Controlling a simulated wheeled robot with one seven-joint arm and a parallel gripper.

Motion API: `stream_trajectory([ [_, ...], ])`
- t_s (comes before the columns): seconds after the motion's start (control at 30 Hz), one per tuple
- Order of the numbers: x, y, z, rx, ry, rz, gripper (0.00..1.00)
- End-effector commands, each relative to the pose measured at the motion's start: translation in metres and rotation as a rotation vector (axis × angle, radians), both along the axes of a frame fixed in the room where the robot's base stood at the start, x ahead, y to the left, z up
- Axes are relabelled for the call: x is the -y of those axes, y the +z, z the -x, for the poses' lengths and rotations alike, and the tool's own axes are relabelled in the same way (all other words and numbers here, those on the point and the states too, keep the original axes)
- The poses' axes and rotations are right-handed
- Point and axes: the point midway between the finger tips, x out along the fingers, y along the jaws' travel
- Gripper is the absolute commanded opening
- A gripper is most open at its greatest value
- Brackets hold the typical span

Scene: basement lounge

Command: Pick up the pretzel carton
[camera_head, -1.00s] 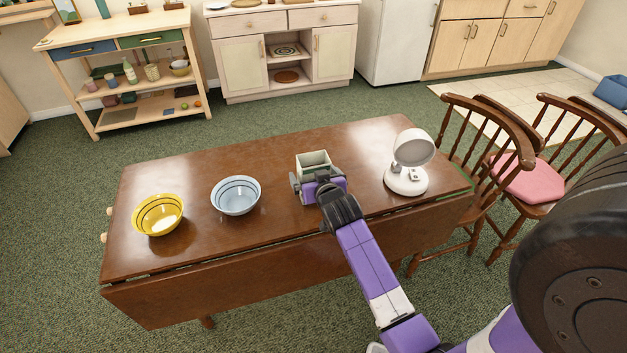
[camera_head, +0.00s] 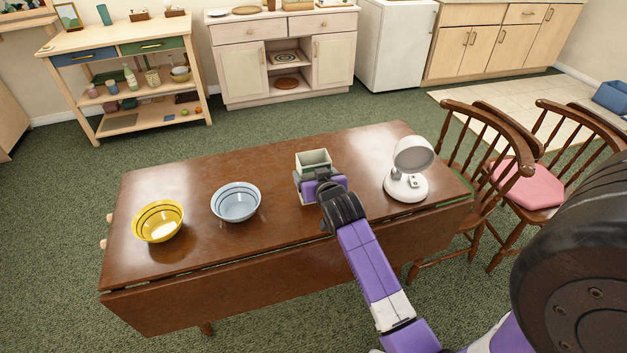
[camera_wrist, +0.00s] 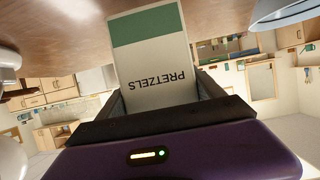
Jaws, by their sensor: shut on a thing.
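In the wrist view the carton (camera_wrist: 152,72) shows a cream face with a green band and the word PRETZELS, upside down in the picture. My gripper (camera_head: 318,187) is at the carton's near side, its fingers closed against the carton's two sides. The wrist view shows the dark fingers (camera_wrist: 160,105) on either side of the carton. The carton looks upright. I cannot tell whether its base touches the table.
A white lamp-like device (camera_head: 407,172) stands right of the carton. A blue bowl (camera_head: 236,203) and a yellow bowl (camera_head: 158,222) stand to the left. Wooden chairs (camera_head: 485,165) are close to the table's right end. The table behind the carton is clear.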

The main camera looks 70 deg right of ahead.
Motion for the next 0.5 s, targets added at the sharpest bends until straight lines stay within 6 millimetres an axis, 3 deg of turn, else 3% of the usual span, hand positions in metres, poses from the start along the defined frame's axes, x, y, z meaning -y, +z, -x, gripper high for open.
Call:
stream_trajectory([
  [0.3,0.000,0.088,-0.001,0.006,0.001,0.005,0.32],
  [0.5,0.000,0.135,-0.001,0.005,0.001,0.005,0.32],
])
